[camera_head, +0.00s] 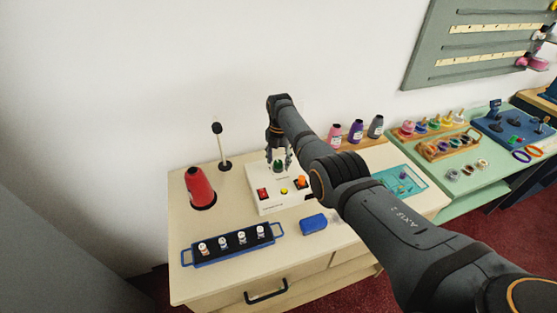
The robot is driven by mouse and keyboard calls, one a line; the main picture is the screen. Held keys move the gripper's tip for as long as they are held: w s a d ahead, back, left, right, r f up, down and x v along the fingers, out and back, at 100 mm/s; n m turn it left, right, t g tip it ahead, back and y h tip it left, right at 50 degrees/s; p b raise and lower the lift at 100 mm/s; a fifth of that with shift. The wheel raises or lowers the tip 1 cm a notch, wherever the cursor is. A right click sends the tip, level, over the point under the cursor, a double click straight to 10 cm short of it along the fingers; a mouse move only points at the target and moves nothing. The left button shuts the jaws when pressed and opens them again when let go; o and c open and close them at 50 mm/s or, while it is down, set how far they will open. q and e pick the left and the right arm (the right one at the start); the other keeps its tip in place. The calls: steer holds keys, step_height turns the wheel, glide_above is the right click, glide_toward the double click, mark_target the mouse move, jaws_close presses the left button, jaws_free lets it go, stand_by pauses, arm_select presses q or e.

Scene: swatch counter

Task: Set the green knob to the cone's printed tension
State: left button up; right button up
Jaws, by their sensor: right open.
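The green knob (278,165) is on the upper part of a white control box (266,203) on the cream counter. My right gripper (278,164) points down from above with its fingers open around or just over the knob; I cannot tell whether they touch it. The knob's setting is too small to read. A red cone (200,187) sits at the left of the counter, slightly tilted. Pink, purple and grey cones stand behind my right arm. No printed tension is readable on any of them. My left gripper is not in view.
A blue tray (188,256) with several small spools lies at the front left. A black-topped post (219,146) stands behind the red cone. The box also bears red, yellow and orange controls. A green table stands to the right.

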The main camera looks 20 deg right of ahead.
jaws_close()
stand_by(0.3)
